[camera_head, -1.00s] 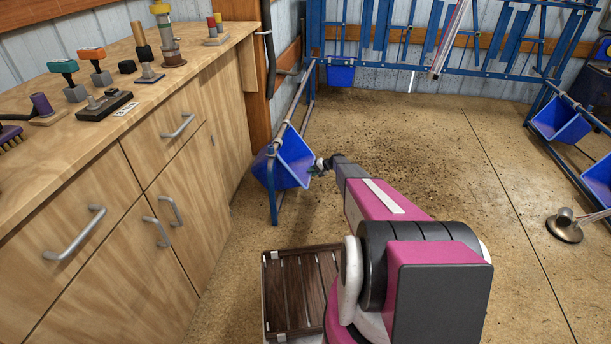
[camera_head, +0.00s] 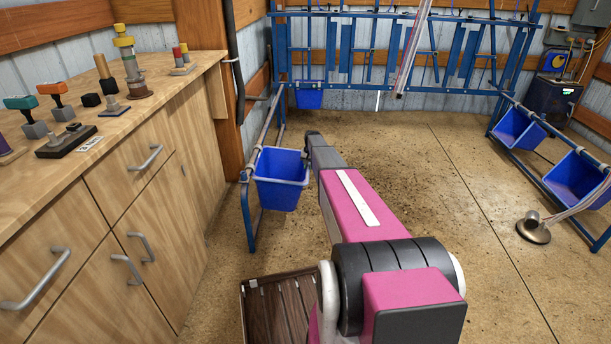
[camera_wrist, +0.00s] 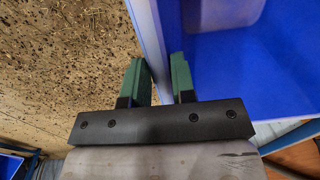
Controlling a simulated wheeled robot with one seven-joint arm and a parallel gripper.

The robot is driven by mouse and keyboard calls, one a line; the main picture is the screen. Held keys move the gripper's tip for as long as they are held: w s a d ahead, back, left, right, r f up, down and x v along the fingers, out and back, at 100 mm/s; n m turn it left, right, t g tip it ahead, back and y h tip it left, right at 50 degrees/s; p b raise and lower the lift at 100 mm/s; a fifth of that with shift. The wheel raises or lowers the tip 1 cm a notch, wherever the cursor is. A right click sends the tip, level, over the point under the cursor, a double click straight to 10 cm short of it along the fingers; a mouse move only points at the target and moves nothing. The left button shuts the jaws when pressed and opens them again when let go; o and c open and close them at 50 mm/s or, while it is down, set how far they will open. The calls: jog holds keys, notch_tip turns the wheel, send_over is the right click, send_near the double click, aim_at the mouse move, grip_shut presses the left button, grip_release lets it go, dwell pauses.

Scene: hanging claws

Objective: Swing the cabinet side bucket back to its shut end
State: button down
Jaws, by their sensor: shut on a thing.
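The cabinet side bucket (camera_head: 279,192) is a blue open bin hanging on a blue frame with a grey rail, just right of the wooden cabinet. It hangs nearly upright, its opening facing up. My gripper (camera_wrist: 160,68) shows in the wrist view with its two green fingers on either side of the bucket's thin wall, shut on it. The blue bucket wall (camera_wrist: 235,75) fills the right of that view. In the head view my arm reaches the bucket's right side, and the fingertips are hidden.
The wooden cabinet (camera_head: 150,215) with grey handles stands close on the left, with stamps and tools on top. Another blue bucket (camera_head: 309,97) hangs on the back rack. Two more (camera_head: 519,130) hang at the right. The floor (camera_head: 420,180) between is open.

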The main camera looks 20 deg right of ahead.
jog(key=shift+d+r, duration=0.25)
jog(key=shift+r, duration=1.65)
jog(key=shift+a+r, duration=0.1)
jog(key=shift+a, duration=0.05)
jog(key=c, duration=1)
grip_release()
jog(key=r, duration=0.7)
jog(key=d+r, duration=0.1)
jog(key=r, duration=0.2)
jog(key=shift+s+d+r, duration=0.1)
jog(key=shift+s+r, duration=0.1)
jog(key=shift+r, duration=0.1)
